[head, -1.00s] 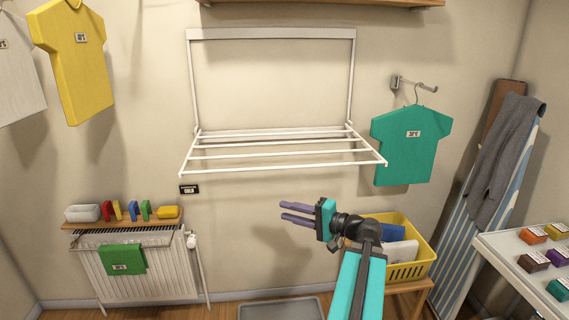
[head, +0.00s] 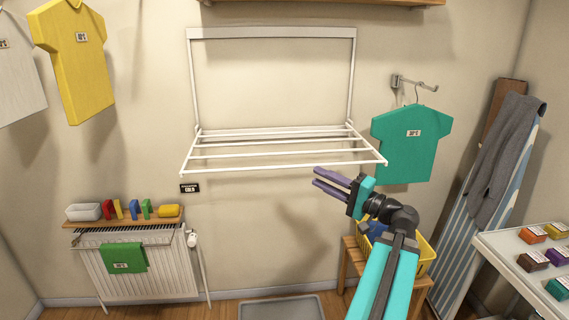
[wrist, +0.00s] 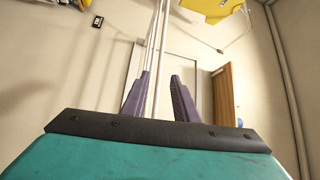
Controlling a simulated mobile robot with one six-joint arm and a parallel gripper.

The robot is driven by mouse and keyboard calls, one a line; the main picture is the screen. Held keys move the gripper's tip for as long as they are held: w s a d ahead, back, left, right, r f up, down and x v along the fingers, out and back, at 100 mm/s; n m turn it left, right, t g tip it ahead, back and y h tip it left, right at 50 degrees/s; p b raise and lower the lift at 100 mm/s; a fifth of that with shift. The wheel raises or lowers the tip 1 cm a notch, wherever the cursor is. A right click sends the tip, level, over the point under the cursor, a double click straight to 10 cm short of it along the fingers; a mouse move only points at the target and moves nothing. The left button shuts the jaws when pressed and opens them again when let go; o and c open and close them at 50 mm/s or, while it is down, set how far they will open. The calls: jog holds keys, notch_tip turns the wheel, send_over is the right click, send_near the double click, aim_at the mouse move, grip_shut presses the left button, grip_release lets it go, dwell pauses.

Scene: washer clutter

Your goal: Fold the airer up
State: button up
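The white wall airer (head: 270,33) is folded down. Its rack of several rails stands out level from the wall, with the front rail (head: 250,170) nearest me. My gripper (head: 315,177) is open and empty. Its purple fingers point left, just below the right part of the front rail, and appear apart from it. In the wrist view, white rods of the airer (wrist: 157,50) show beyond and between the two spread fingers (wrist: 158,88). I cannot tell the exact gap to the rail.
A teal shirt (head: 410,145) hangs on a hook right of the airer. A yellow basket (head: 425,258) sits on a wooden stool (head: 350,258) behind my arm. A radiator (head: 150,272) stands lower left.

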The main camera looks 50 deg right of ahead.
aim_at(294, 166)
jog(key=w+a+r+p, duration=0.1)
jog(key=w+p, duration=0.2)
jog(key=w, duration=1)
jog(key=shift+w+r, duration=0.15)
jog(key=shift+r, duration=0.25)
jog(key=shift+a, duration=0.1)
grip_shut()
dwell(1.0)
